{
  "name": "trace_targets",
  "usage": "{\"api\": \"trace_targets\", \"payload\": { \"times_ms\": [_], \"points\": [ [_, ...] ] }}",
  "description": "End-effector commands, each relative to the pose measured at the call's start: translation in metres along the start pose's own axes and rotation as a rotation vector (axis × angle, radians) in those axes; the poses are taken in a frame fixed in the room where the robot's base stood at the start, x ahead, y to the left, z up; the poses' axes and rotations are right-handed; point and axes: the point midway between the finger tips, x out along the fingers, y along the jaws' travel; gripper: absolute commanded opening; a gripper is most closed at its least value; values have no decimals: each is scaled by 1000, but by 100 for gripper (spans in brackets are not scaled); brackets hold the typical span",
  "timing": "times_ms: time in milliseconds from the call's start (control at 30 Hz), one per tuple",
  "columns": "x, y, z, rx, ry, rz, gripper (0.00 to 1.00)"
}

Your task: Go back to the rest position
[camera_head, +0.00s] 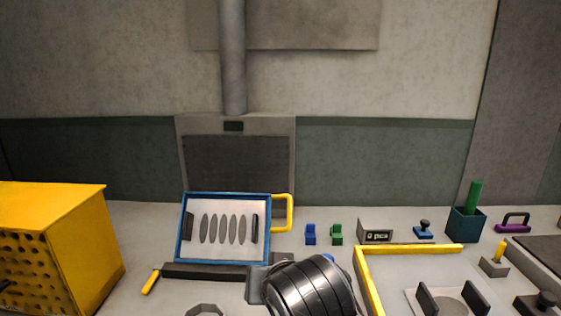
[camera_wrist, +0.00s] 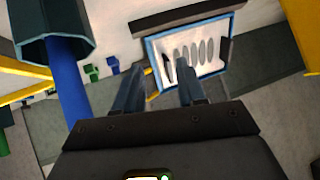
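My gripper (camera_wrist: 160,66) is in the wrist view, with its two dark fingers apart and nothing between them. Beyond them stands a blue-framed tray (camera_head: 222,193) with several grey ovals in a row; it also shows in the wrist view (camera_wrist: 148,50). The gripper is above the bench and clear of the tray. In the head view my dark ribbed wrist fills the bottom middle, and the fingers are hidden.
A yellow perforated box (camera_head: 60,235) stands left. A yellow frame (camera_head: 410,249) lies right, near a teal cup (camera_head: 465,226) with a green rod. In the wrist view a blue rod (camera_wrist: 68,85) and dark hexagonal cup (camera_wrist: 52,22) are close left of the gripper.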

Motion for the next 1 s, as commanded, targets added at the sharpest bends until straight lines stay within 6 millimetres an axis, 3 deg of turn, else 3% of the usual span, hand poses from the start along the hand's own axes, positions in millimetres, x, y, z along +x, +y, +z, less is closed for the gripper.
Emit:
{"api": "trace_targets", "payload": {
  "times_ms": [267, 467, 767, 1000],
  "points": [
    [-3, 17, 67, 56, 37, -64, 40],
    [-22, 39, 126, 104, 98, -88, 40],
    [-75, 81, 204, 142, 198, -53, 40],
    [-138, 115, 254, 131, 276, 17, 40]
  ]
}}
